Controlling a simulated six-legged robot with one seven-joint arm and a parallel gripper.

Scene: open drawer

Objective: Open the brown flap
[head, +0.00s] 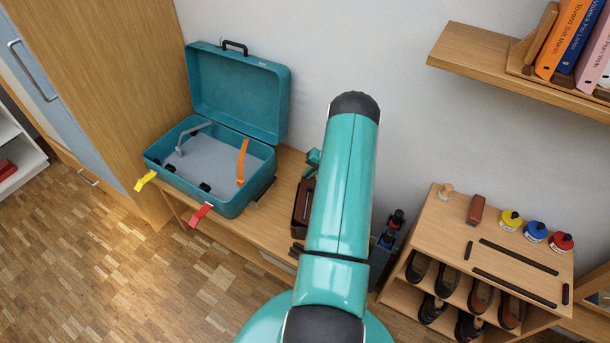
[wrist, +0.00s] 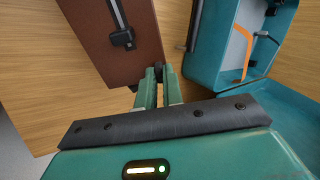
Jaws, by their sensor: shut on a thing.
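The brown flap (wrist: 100,42) is a flat dark brown panel with a black bar on its face, at the upper left of the wrist view. In the head view a brown box-like piece (head: 301,207) stands on the wooden bench, partly hidden by my arm. My gripper (wrist: 158,76) is at the flap's lower right corner, its fingers close together on a small dark piece at that edge. In the head view only a bit of my gripper (head: 313,160) shows beside my arm. Whether the flap is raised is hard to tell.
An open teal suitcase (head: 165,160) with an orange strap stands left on the wooden bench (head: 265,230); it is right in the wrist view (wrist: 205,60). A dark bottle holder (head: 385,250) and a shoe rack (head: 450,225) stand right. A shelf (head: 480,58) hangs above.

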